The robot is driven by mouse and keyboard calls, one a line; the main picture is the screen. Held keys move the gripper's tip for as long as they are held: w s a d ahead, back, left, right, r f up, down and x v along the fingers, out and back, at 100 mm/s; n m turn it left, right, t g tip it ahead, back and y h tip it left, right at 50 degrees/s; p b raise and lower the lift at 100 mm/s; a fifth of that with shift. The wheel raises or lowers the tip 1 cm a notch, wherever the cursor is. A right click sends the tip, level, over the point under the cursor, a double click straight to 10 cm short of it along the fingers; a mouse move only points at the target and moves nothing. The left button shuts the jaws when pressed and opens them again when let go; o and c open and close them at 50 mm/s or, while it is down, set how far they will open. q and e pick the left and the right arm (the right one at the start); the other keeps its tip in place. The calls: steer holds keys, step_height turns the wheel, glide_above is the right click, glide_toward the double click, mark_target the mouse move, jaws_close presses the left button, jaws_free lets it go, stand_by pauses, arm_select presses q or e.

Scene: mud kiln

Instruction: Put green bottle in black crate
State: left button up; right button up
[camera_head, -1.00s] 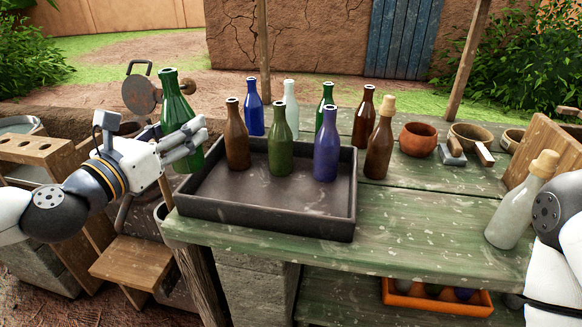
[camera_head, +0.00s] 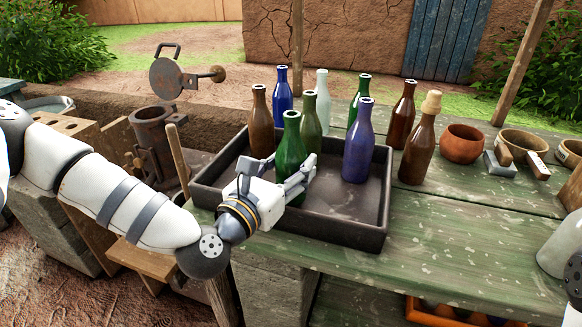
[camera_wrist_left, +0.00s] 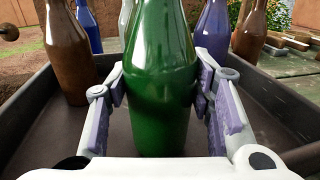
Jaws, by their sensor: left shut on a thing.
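The green bottle (camera_head: 291,142) is upright between the fingers of my left gripper (camera_head: 284,168), which is shut on it. Gripper and bottle are within the outline of the black crate (camera_head: 345,230), near its front left part. In the left wrist view the green bottle (camera_wrist_left: 160,75) fills the middle, with a finger on each side and the dark crate floor (camera_wrist_left: 40,135) around its lower end. I cannot tell whether its base touches the floor. In the crate also stand a brown bottle (camera_head: 260,125), an olive bottle (camera_head: 311,122) and a purple-blue bottle (camera_head: 357,145). My right gripper is out of view.
Behind the crate stand blue (camera_head: 283,92), clear (camera_head: 321,90), another green (camera_head: 359,95) and brown (camera_head: 404,105) bottles. A corked brown bottle (camera_head: 418,150) stands right of the crate. Clay bowls (camera_head: 462,145) are farther right. The crate's right front floor is clear.

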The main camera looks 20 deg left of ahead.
arm_select(q)
steer(key=shift+f, duration=0.1)
steer(key=shift+f, duration=0.1)
steer(key=shift+f, duration=0.2)
steer(key=o, duration=1.3)
steer(key=shift+r, duration=0.1)
